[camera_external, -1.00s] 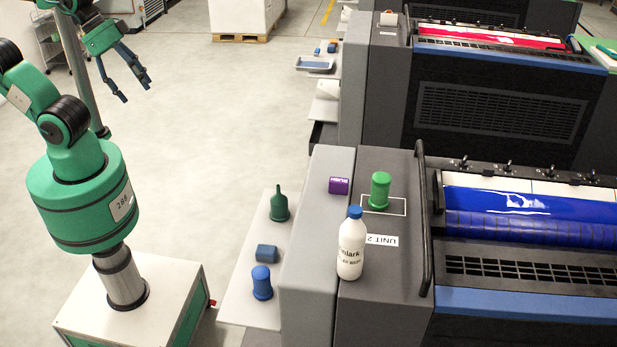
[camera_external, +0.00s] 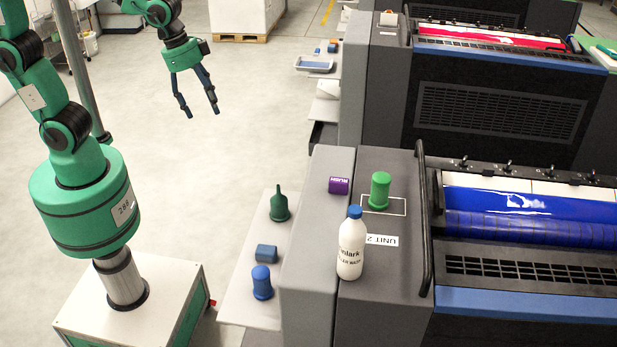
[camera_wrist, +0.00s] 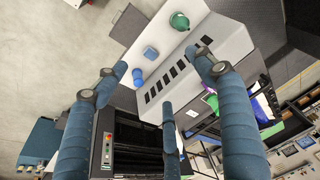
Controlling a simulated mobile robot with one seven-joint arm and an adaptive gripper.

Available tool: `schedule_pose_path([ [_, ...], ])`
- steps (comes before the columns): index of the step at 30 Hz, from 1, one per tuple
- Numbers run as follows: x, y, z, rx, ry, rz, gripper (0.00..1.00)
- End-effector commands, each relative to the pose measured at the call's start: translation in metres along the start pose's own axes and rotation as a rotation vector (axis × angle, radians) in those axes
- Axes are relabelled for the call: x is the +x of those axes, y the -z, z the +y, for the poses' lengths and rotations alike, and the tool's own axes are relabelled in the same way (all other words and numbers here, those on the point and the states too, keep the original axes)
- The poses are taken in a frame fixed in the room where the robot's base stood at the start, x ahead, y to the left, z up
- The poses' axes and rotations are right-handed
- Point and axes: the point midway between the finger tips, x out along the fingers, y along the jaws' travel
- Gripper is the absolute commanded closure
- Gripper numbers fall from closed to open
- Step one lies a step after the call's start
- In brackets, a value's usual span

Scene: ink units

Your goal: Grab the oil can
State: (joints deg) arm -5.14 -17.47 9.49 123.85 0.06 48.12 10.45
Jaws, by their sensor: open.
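The oil can (camera_external: 279,206) is dark green with a thin upright spout. It stands upright on the white side shelf (camera_external: 237,300) at the left of the press; in the wrist view the can (camera_wrist: 179,21) shows near the top, on the pale shelf. My gripper (camera_external: 202,112) is open and empty, with its fingers pointing down. It hangs in the air well above the floor, behind and left of the can in the external view. In the wrist view its blue fingers are spread wide and the can lies beyond their tips.
A blue block (camera_external: 267,254) and a blue knobbed cylinder (camera_external: 262,283) share the shelf. On the press top stand a white bottle (camera_external: 351,248), a green knobbed cylinder (camera_external: 380,191) and a purple box (camera_external: 338,185). A black rail (camera_external: 424,220) borders the blue roller.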

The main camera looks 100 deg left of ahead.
Motion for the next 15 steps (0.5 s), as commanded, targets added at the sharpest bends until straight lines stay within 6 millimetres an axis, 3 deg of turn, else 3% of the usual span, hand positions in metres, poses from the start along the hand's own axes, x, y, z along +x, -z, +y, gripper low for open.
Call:
schedule_pose_path([
  [15,0.142,0.063,-0.046,0.059,-0.021,-0.139,0.30],
])
